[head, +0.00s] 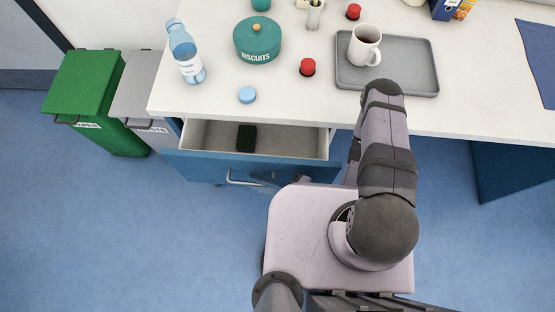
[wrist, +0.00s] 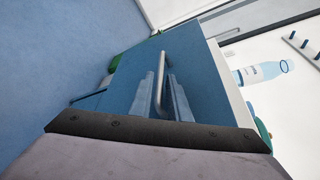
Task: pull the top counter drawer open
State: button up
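The top counter drawer (head: 281,140) is pulled out from under the white counter in the head view, its pale inside showing. Its blue front also shows in the wrist view (wrist: 200,75). The bar handle (head: 243,182) is on the front. In the wrist view the handle (wrist: 161,70) runs between my two fingers. My gripper (wrist: 162,95) appears shut on the handle, its fingers close on either side. The exact contact is hard to see. In the head view my arm hides most of the gripper.
On the counter (head: 210,100) stand a bottle (head: 186,52), a biscuit tin (head: 257,40), a blue cap (head: 247,95), red caps and a grey tray (head: 411,72) with a mug (head: 364,45). Green (head: 84,92) and grey bins stand left.

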jog(key=v, duration=0.6)
dwell(0.7)
jog(key=shift+s, duration=0.1)
